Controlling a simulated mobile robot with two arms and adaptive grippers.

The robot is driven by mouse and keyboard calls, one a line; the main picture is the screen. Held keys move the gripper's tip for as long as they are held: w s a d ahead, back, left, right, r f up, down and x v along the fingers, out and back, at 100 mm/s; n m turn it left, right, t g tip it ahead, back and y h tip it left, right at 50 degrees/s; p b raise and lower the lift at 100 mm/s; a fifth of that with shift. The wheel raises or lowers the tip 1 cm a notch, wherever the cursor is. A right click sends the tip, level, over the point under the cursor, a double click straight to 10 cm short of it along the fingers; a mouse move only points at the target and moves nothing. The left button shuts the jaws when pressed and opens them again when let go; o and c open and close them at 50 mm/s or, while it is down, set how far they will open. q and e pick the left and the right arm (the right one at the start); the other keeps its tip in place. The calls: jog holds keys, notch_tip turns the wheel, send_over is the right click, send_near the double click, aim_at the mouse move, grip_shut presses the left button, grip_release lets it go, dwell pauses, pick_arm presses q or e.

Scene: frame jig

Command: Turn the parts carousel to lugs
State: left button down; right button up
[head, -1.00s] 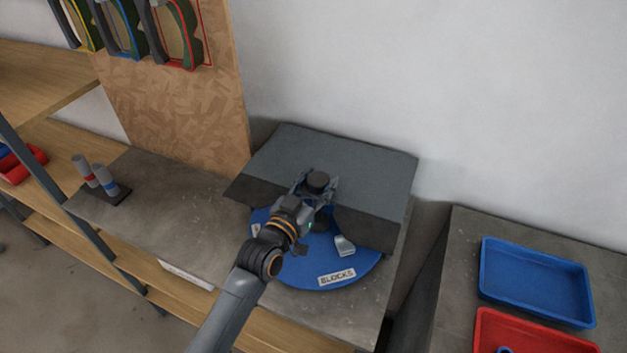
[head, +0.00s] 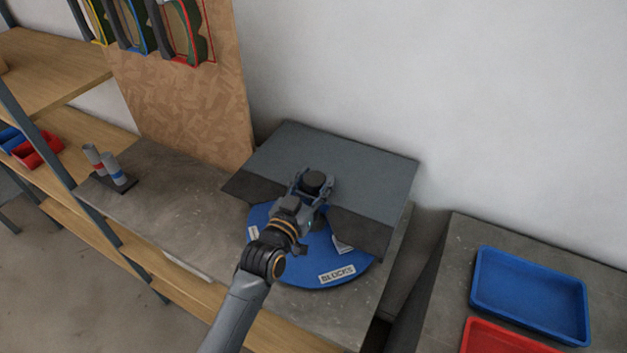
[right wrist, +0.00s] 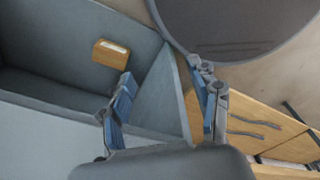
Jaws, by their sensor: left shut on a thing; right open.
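The parts carousel is a blue disc (head: 300,268) partly under a dark grey cover (head: 340,155). A white label reading BLOCKS (head: 337,274) lies at its front rim. A second label (head: 253,233) shows at the left, too small to read. A grey part (head: 342,244) sits on the disc by the cover's right edge. My left gripper (head: 313,186) is shut on the dark round knob (head: 314,177) at the disc's middle, in the cover's cut-out. My right gripper (right wrist: 166,98) is open and empty in the right wrist view, away from the carousel.
A blue tray (head: 530,298) and a red tray (head: 505,338) stand on the right bench. Two grey cylinders in a holder (head: 112,182) stand left on the carousel's bench. The right wrist view shows a small wooden block (right wrist: 111,53) in a grey bin.

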pick_arm(q)
jog(key=c, duration=0.6)
grip_release()
jog(key=shift+w+d, duration=0.1)
jog(key=v, duration=1.2)
